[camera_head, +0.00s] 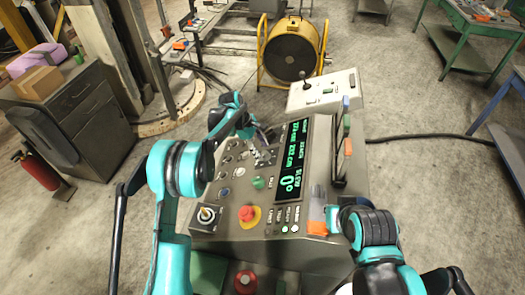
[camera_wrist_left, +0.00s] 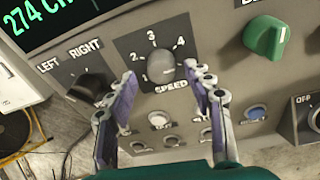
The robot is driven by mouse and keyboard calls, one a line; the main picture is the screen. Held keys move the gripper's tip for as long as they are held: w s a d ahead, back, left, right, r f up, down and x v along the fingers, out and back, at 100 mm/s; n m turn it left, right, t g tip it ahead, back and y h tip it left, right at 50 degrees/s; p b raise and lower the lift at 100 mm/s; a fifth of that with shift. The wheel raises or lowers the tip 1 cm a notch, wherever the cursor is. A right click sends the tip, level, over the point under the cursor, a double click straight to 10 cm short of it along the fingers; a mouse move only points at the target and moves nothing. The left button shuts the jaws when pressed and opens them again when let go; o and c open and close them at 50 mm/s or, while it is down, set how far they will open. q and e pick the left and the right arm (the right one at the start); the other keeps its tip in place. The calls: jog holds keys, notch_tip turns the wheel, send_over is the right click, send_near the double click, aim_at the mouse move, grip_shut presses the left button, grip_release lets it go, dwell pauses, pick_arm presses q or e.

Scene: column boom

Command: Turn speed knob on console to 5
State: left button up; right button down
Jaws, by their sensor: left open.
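The console (camera_head: 330,165) stands in front of me with its sloped panel facing up. In the left wrist view the grey speed knob (camera_wrist_left: 160,68) sits on a dark dial plate (camera_wrist_left: 138,48) marked SPEED, with 1, 2, 3 and 4 readable. A 5 is not visible, and I cannot tell where the knob points. My left gripper (camera_wrist_left: 163,95) is open, its purple-padded fingers apart, with the knob showing between and beyond the tips. In the head view the left gripper (camera_head: 266,148) is over the panel and hides the knob.
Near the knob are a black LEFT/RIGHT selector (camera_wrist_left: 88,85), a green knob (camera_wrist_left: 265,38) and several buttons. The display (camera_head: 293,165) glows green. A yellow fan (camera_head: 291,50) stands behind.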

pick_arm(q)
jog(key=shift+d+f, duration=0.2)
jog(key=shift+f, duration=0.3)
jog(key=shift+s+d+f, duration=0.15)
jog(key=shift+s+f, duration=0.05)
pick_arm(e)
jog(key=shift+s+r, duration=0.1)
jog(key=shift+s, duration=0.1)
